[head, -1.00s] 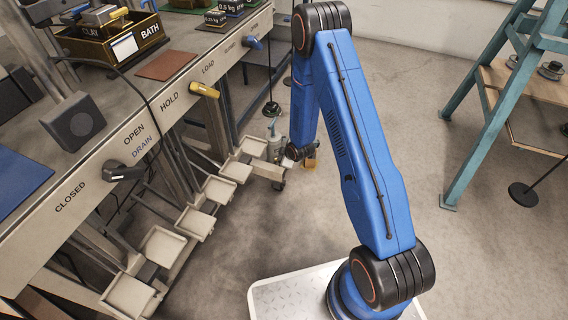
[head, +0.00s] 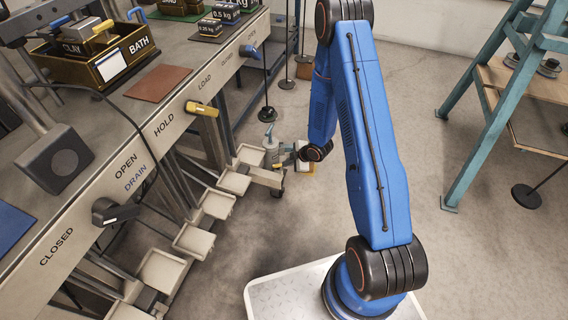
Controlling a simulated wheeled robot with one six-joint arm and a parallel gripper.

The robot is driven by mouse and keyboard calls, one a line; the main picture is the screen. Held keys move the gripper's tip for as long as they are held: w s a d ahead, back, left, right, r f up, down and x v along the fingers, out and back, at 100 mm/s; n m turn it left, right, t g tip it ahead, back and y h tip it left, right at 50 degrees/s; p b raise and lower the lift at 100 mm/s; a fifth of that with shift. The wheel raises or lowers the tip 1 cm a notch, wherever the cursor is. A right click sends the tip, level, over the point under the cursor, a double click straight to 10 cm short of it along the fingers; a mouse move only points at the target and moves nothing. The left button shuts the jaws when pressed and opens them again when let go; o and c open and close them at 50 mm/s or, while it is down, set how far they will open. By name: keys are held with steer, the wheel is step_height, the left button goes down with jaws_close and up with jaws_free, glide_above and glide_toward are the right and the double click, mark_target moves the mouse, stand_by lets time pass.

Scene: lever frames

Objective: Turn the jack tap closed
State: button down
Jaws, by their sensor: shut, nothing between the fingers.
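A small grey jack-like unit with a teal top (head: 269,136) stands low beyond the bench's front, near the picture's middle. I cannot make out its tap or how the tap is turned. My blue arm reaches forward and down to it. My gripper (head: 287,151) is small in the view, just right of the grey unit and left of my black wrist joint. It is shut and empty. I cannot tell whether it touches the unit. A black lever (head: 116,211) sits by the bench labels OPEN, DRAIN and CLOSED.
The bench (head: 60,215) fills the left, with a yellow lever (head: 203,108) and a blue lever (head: 250,51) on its front. Several pale trays (head: 217,204) hang below it. A teal step frame (head: 490,90) stands right. The floor between is clear.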

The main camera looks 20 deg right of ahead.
mark_target(278, 167)
steer(key=x, duration=0.8)
steer(key=shift+w+f, duration=0.1)
steer(key=shift+f, duration=0.1)
steer(key=shift+w+a, duration=0.1)
steer(key=shift+a, duration=0.05)
